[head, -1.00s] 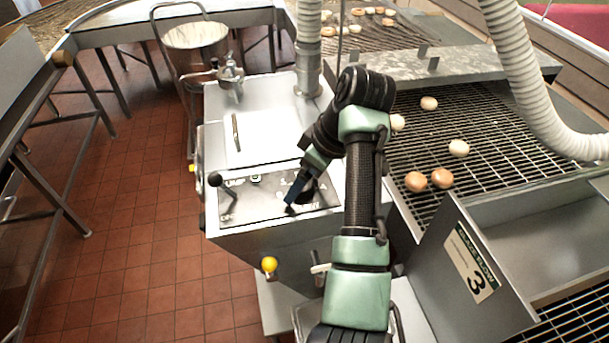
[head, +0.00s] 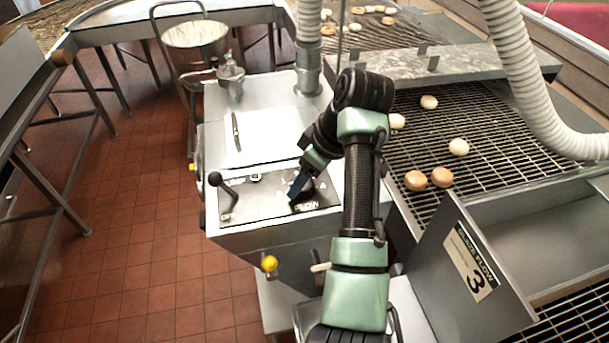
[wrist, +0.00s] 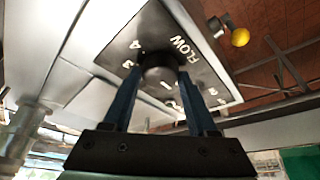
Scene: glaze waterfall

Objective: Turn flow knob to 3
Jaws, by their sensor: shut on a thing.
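The flow knob (wrist: 160,68) is a dark round knob on the dark control plate (wrist: 206,68). My gripper (wrist: 160,78) is shut on it, with a blue finger on each side. The word FLOW and the numbers 4, 3 and 1 show around the knob in the wrist view; other marks are partly behind the fingers. I cannot tell which number the knob points to. In the head view my gripper (head: 298,188) reaches down to the right part of the plate (head: 255,206), and the knob is mostly hidden there. A placard reading GLAZE FLOW 3 (head: 470,262) stands at the right.
A black-ended lever (head: 216,180) stands on the plate's left. A yellow ball handle (head: 269,263) sticks out of the machine's front. A wire-grid conveyor (head: 500,150) with several doughnuts lies right of my arm. A white ribbed hose (head: 525,80) hangs at the upper right.

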